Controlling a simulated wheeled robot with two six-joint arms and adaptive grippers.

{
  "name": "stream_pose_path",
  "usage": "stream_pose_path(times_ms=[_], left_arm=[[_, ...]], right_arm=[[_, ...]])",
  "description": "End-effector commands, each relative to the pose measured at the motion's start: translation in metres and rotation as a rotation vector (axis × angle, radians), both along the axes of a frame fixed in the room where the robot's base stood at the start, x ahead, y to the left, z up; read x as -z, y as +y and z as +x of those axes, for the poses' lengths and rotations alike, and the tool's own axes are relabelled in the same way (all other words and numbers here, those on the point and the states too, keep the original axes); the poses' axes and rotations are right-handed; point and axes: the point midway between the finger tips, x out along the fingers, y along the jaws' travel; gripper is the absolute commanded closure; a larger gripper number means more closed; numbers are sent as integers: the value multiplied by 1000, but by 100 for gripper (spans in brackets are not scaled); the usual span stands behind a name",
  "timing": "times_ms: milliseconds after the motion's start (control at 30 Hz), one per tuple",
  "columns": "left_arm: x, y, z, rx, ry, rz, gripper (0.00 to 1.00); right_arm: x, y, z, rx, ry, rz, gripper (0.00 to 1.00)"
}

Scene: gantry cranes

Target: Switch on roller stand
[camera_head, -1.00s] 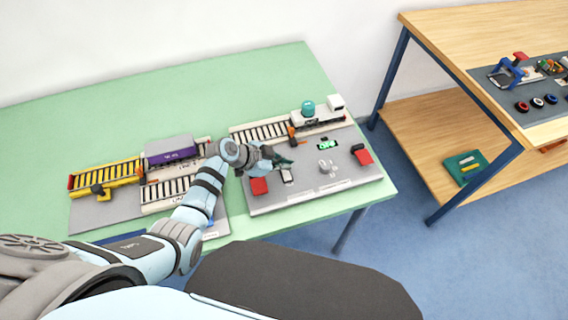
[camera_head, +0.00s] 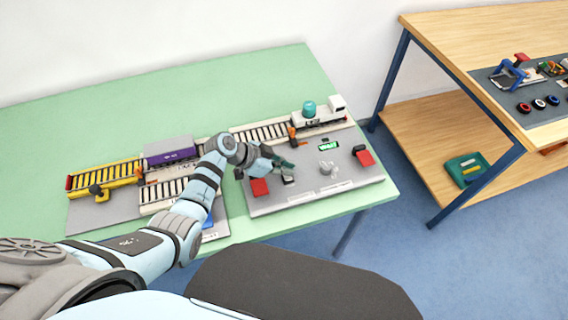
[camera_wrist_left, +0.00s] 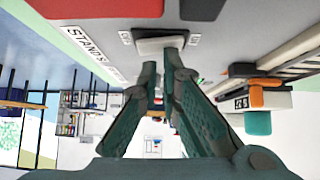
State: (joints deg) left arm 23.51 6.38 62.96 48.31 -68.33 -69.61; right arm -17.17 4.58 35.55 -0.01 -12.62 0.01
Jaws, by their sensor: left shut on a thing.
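The roller stand's grey board (camera_head: 315,190) lies at the right front of the green table, with a green-lit display (camera_head: 328,144) near its back. A small switch (camera_head: 288,180) sits near its front left and looks dark in the head view. In the left wrist view the switch is a pale rocker (camera_wrist_left: 160,44) with a small label on each side, beside a sign starting "STAND". My left gripper (camera_head: 284,163) reaches it from the left; its fingertips (camera_wrist_left: 161,65) are close together, shut on the switch. The fingers partly hide it. My right gripper is not in view.
Red blocks (camera_head: 260,187) and (camera_head: 365,158) stand on the board, with a grey fitting (camera_head: 327,168) between. Behind are a roller track (camera_head: 262,131) and a white vehicle (camera_head: 323,116). Left are a yellow track (camera_head: 104,176) and a purple container (camera_head: 169,151). A wooden table stands right.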

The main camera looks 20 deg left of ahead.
Motion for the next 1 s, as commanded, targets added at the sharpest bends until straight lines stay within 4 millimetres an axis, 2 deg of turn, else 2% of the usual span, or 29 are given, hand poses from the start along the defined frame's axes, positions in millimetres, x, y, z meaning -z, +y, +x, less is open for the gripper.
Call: stream_pose_path(times_ms=[33, 267, 367, 533, 800, 1000], left_arm=[[5, -1, -4, 2, 14, -1, 100], [2, 0, -4, 2, 14, -1, 100], [-11, 1, -3, 2, 12, 0, 100], [-50, 7, 1, -1, 1, 2, 100], [-87, 51, -18, -3, -2, 4, 100], [-106, 68, -26, -3, -1, 1, 100]], right_arm=[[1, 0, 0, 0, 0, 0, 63], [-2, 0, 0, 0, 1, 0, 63], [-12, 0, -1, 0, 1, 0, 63], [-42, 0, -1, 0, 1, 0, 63], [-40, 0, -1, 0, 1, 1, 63], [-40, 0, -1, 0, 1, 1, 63]])
